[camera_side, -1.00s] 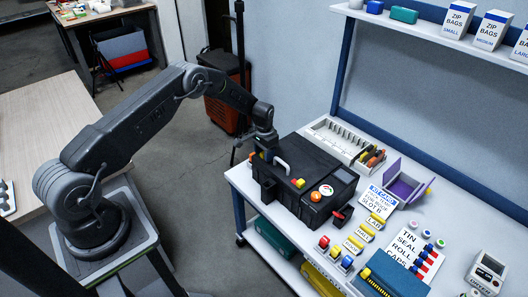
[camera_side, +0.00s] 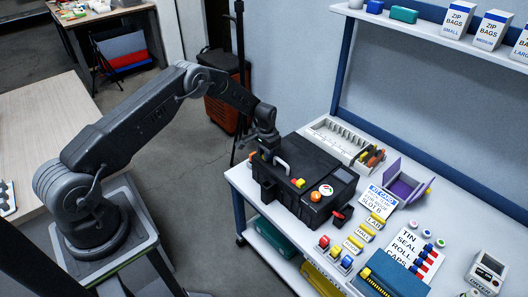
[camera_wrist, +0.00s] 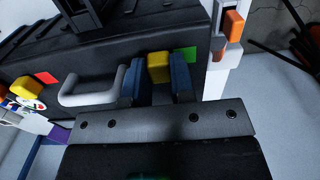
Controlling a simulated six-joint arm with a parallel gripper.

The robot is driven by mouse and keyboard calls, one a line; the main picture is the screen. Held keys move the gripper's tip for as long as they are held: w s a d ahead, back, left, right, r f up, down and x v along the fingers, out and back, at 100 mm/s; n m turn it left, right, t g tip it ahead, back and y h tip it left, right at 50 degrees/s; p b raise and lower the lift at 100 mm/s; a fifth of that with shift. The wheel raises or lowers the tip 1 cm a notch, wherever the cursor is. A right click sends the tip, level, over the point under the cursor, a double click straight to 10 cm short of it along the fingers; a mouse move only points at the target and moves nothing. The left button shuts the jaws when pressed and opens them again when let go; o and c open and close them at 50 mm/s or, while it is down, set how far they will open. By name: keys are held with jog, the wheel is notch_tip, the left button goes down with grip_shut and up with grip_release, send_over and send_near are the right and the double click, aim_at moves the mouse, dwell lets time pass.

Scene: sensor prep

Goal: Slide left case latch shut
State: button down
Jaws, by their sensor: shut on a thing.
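The black case (camera_side: 312,205) lies on the white bench, with a grey handle (camera_side: 282,167) on its near side. My gripper (camera_side: 264,157) is down at the case's left end, beside the handle. In the wrist view, the blue fingers of my gripper (camera_wrist: 158,85) are shut on a yellow latch block (camera_wrist: 158,67), one on each side. A green mark (camera_wrist: 190,54) shows just right of the latch, and a red mark (camera_wrist: 47,78) farther left, beyond the handle (camera_wrist: 95,90). The lower part of the latch is hidden.
An orange part on a white piece (camera_wrist: 233,25) stands close right of my gripper. A gauge (camera_side: 326,190) and coloured knobs sit on the case. A parts tray (camera_side: 345,140) stands behind it. Labels and small items crowd the bench at right.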

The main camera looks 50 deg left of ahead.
jog(key=c, duration=1)
grip_release()
jog(key=shift+d, duration=0.25)
jog(key=shift+o, duration=0.2)
jog(key=shift+a, duration=0.45)
notch_tip(320, 180, up, 15)
jog(key=s+d+r+t, duration=0.1)
jog(key=s+d+r, duration=0.1)
jog(key=r, duration=0.5)
jog(key=s+d+r, duration=0.3)
jog(key=s+r, duration=0.1)
jog(key=r, duration=0.4)
jog(key=shift+s+t, duration=0.15)
jog(key=shift+t, duration=0.25)
